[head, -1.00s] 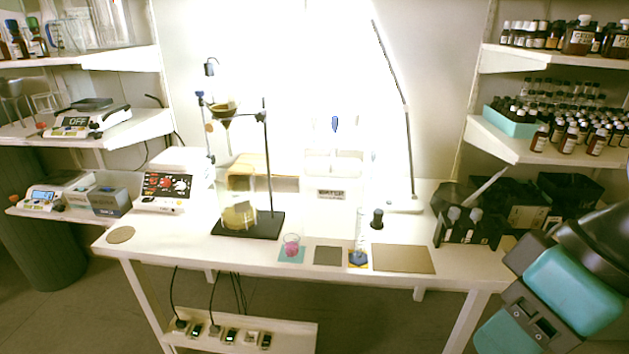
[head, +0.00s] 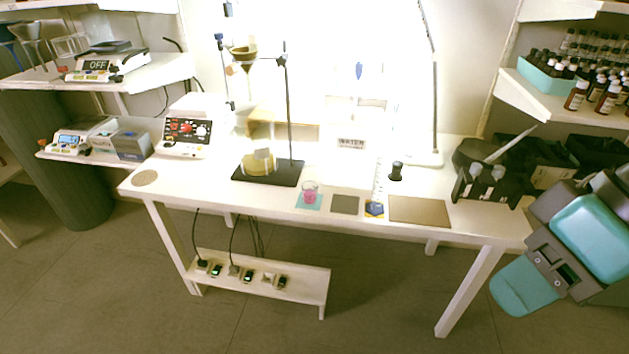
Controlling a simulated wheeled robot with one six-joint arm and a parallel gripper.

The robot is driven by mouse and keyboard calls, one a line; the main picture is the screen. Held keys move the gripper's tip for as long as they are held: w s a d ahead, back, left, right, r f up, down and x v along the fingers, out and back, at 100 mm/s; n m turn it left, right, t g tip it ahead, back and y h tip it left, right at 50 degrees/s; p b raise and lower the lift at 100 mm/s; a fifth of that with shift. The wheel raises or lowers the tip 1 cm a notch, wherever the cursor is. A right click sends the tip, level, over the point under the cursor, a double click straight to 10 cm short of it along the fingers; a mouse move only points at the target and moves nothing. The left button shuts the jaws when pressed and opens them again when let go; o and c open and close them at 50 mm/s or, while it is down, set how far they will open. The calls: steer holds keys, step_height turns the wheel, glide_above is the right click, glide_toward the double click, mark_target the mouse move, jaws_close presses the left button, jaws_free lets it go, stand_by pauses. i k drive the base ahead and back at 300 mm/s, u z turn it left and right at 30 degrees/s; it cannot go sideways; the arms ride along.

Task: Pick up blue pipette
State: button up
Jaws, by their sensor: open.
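A small blue bulb-shaped thing (head: 359,70), which looks like the blue pipette's bulb, shows upright at the back of the white table, against the bright wall. Its stem and whatever holds it are washed out by the glare. Teal and dark grey parts of my arm show at the right edge, in front of the table's right end and well apart from the blue thing. My gripper's fingertips do not show.
The white table (head: 290,215) carries a stand (head: 289,120) with a funnel, a beaker with pink contents (head: 310,193), a cylinder on a blue base (head: 375,207), a tall thin lamp (head: 435,110) and a black holder (head: 487,185). Bottle shelves (head: 520,100) are at right. Open floor lies in front.

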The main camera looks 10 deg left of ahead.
mark_target(359, 69)
steer(key=k, duration=0.65)
steer(key=u, duration=0.5)
steer(key=i, duration=0.75)
steer(key=u, duration=0.55)
steer(key=i, duration=0.8)
steer(key=z, duration=0.55)
steer(key=i, duration=0.7)
steer(key=z, duration=0.5)
